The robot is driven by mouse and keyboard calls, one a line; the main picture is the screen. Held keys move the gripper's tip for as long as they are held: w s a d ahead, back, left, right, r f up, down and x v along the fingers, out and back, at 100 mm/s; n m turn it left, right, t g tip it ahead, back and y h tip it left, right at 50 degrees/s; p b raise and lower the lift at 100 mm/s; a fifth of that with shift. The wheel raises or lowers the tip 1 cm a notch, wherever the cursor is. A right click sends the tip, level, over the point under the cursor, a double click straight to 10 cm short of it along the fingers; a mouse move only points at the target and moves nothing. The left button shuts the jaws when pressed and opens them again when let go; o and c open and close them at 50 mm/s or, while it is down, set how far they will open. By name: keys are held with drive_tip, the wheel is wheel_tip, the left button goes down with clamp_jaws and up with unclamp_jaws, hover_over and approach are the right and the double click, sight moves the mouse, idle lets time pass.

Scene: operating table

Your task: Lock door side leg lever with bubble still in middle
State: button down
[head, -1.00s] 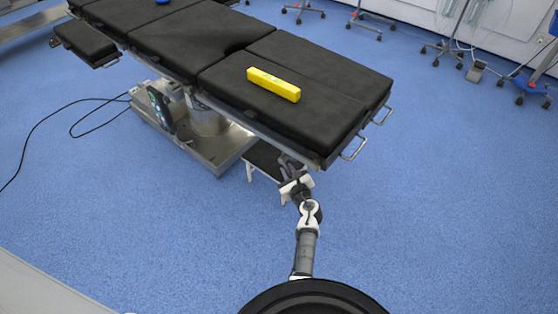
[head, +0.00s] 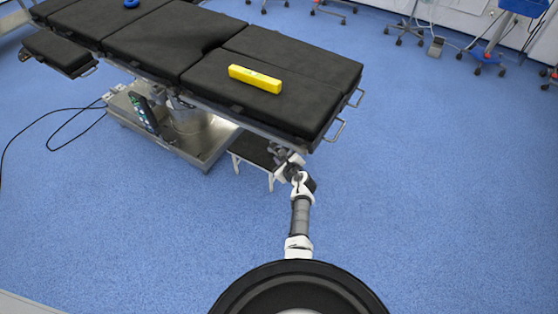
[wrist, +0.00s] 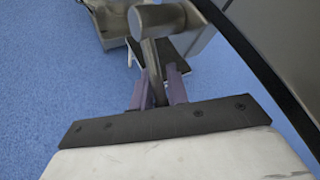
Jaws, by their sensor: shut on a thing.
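The operating table (head: 150,38) has black pads. A yellow spirit level (head: 255,79) lies on the leg section at the near right end. Its bubble is too small to make out. In the wrist view, the grey leg lever (wrist: 152,58) has a thick rounded head and a flat bar running down between my purple fingers. My gripper (wrist: 158,88) is shut on this bar. In the head view, my gripper (head: 280,153) is at the underside of the leg section's near edge, and the lever there is hidden or too small to tell.
A small step stool (head: 255,150) stands under the table beside my gripper. The table's metal base (head: 190,140) is left of it. A black cable (head: 50,128) lies on the floor at left. Wheeled stands (head: 405,32) are along the back. The floor at right is clear.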

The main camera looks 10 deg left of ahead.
idle(0.3)
drive_tip(key=c, duration=1.4)
unclamp_jaws()
drive_tip(key=v, duration=1.3)
drive_tip(key=shift+s+d+r, duration=0.15)
drive_tip(key=shift+s+r, duration=0.05)
drive_tip(key=shift+s, duration=0.1)
drive_tip(key=shift+c, duration=0.3)
